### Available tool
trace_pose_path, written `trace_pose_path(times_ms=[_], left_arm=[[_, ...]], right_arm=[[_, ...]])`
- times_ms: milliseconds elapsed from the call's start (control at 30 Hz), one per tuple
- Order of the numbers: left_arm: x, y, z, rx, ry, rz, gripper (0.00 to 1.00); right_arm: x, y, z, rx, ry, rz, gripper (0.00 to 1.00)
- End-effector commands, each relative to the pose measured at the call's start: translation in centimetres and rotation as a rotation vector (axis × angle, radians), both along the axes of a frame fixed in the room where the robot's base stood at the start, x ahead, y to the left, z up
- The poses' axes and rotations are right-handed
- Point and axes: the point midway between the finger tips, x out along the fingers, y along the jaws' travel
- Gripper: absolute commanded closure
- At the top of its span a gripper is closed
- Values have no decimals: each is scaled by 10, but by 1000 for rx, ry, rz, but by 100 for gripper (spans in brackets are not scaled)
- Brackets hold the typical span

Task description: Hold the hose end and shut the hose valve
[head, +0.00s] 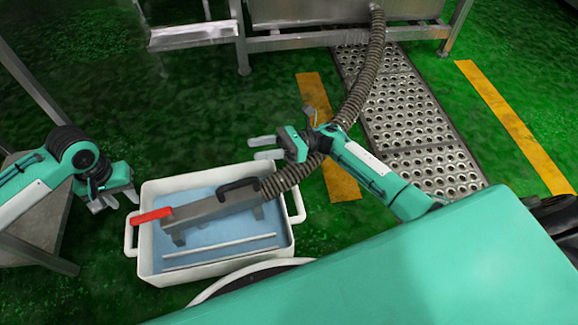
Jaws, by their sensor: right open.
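The grey metal hose end (210,207) lies across a white tub (215,268), with a black handle (238,184) on top. The hose valve has a red lever (152,216) at the left end, by the tub's left rim. A ribbed hose (355,100) runs from the hose end up to the steel machine. My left gripper (116,202) is open and empty, just left of the tub and the red lever, touching neither. My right gripper (260,148) is open and empty, above and behind the tub's far right corner, its fingers pointing left, with the hose behind its wrist.
Two pale rods (220,250) lie on the tub's blue floor (185,245). A perforated metal walkway (410,110) lies between yellow floor stripes (515,125). The steel machine (345,12) stands at the back, and a metal table (45,220) at the left. Green floor is clear behind the tub.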

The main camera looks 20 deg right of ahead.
Motion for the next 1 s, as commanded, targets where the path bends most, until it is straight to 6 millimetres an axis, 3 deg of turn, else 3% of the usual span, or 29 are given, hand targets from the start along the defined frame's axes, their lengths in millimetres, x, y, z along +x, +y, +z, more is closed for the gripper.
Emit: trace_pose_path(times_ms=[33, 100, 200, 400, 567, 1000], left_arm=[[0, 0, 0, 0, 0, 0, 64], [0, 0, 0, 0, 0, 0, 64], [0, 0, 0, 0, 0, 0, 64], [0, 0, 0, 0, 0, 0, 64], [0, 0, 0, 0, 0, 0, 64], [0, 0, 0, 0, 0, 0, 64]], right_arm=[[-5, -15, -22, -46, -8, 0, 53], [-11, -30, -45, -95, -27, 6, 53], [-19, -48, -69, -146, -44, 16, 53], [-27, -60, -87, -186, -61, 28, 53], [-27, -42, -88, -186, -63, 30, 53], [-27, 42, -87, -185, -62, 29, 53]])
